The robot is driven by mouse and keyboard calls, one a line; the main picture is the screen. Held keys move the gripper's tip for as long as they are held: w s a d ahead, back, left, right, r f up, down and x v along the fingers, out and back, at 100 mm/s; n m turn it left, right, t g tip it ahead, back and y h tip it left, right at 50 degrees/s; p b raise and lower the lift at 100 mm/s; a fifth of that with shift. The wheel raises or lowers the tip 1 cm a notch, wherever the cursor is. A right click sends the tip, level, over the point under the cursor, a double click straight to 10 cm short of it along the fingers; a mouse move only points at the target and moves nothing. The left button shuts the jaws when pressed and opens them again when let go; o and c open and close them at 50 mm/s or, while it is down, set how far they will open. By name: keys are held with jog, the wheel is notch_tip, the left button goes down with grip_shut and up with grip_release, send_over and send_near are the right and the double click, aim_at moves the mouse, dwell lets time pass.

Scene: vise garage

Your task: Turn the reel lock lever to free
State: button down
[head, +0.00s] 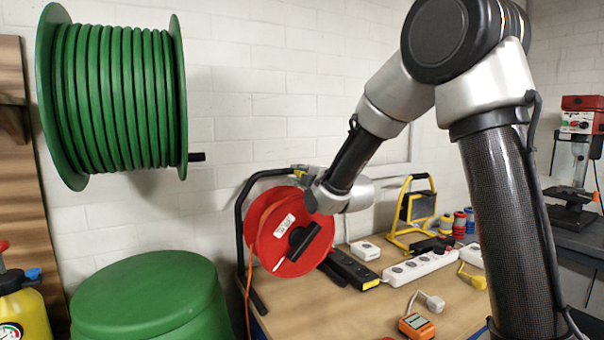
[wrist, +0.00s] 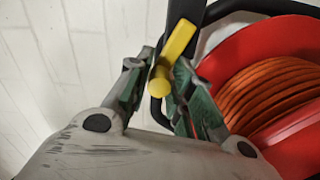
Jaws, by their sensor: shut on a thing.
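The cable reel (head: 268,232) is a red drum on a black frame at the left of the workbench. In the wrist view the reel (wrist: 240,50) fills the right side, with orange cable wound on it. The yellow lock lever (wrist: 179,41) has a round knob at its lower end and stands tilted against the black frame. My gripper (wrist: 161,82) is shut on the lever near the knob, with a green-padded finger on each side. In the head view my gripper (head: 302,172) is at the reel's top, largely hidden by my wrist.
The workbench (head: 365,315) carries a white power strip (head: 420,265), a black power strip (head: 350,268), a yellow work lamp (head: 415,210) and an orange meter (head: 416,326). A green hose reel (head: 118,98) hangs on the wall at left. A green lidded drum (head: 148,298) stands below it.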

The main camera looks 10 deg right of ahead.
jog(key=shift+n, duration=0.5)
jog(key=c, duration=1.3)
grip_release()
notch_tip(320, 180, up, 10)
jog(key=shift+f, duration=0.1)
